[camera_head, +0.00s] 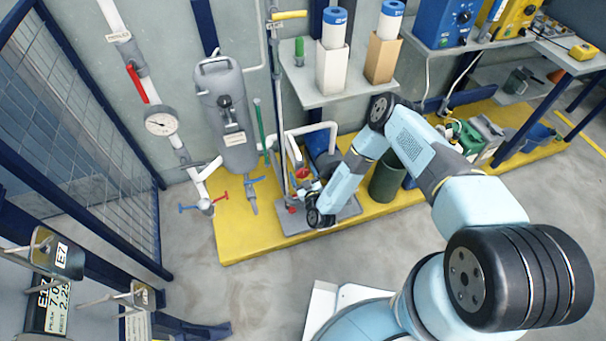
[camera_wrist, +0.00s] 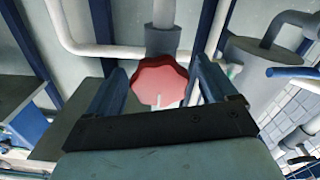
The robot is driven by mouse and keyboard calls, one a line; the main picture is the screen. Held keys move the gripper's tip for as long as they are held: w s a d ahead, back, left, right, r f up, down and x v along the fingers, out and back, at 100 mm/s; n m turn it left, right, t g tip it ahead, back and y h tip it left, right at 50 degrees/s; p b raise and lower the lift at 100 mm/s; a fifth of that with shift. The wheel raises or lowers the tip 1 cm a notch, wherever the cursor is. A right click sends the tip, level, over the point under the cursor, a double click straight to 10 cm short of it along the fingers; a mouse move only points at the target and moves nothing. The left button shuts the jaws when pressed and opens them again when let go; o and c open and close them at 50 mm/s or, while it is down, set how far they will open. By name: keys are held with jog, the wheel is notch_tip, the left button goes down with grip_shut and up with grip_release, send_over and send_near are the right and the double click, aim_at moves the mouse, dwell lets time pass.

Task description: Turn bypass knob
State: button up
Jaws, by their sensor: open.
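A red lobed knob (camera_wrist: 160,82) sits at the lower end of a grey vertical fitting in the wrist view. My gripper (camera_wrist: 158,66) is open, with one blue finger on each side of the knob. The lower part of the knob is partly hidden by the gripper body. In the head view, a red round part (camera_head: 302,172) among the pipes is probably this knob. My gripper (camera_head: 306,187) is small there, just below it, and its fingertips are hard to make out.
A grey tank (camera_head: 228,115) and a gauge (camera_head: 161,123) stand to the left of my gripper. White pipes (camera_wrist: 95,48) run behind the knob. A shelf (camera_head: 330,92) with filter cartridges is above. A dark green bin (camera_head: 386,182) stands right of my forearm on the yellow platform (camera_head: 240,240).

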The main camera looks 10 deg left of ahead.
jog(key=shift+c, duration=0.4)
jog(key=c, duration=0.9)
jog(key=shift+m, duration=0.3)
jog(key=m, duration=0.3)
jog(key=shift+f+m, duration=0.1)
jog(key=shift+m, duration=1.9)
jog(key=o, duration=1)
